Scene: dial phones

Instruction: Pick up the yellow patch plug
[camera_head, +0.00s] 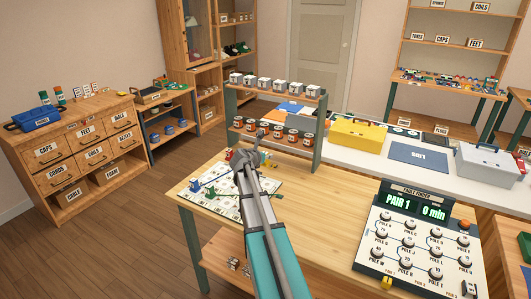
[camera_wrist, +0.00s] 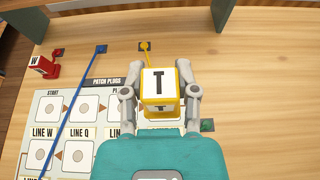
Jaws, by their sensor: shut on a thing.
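The yellow patch plug (camera_wrist: 157,83) is a yellow block with a white top marked T, seen in the wrist view. My gripper (camera_wrist: 158,92) has one finger on each side of it and is shut on it. The plug appears above the patch plugs board (camera_wrist: 48,105); I cannot tell how high. In the head view my gripper (camera_head: 245,160) is over the far edge of the board (camera_head: 225,208), and it mostly hides the plug.
A red plug (camera_wrist: 40,66) marked W lies left of the board's far edge. A blue cord (camera_wrist: 82,95) crosses the board. The fault finder (camera_head: 420,240) reads PAIR 1, 0 min, at the table's right. A shelf rack (camera_head: 318,130) stands behind. The middle table is clear.

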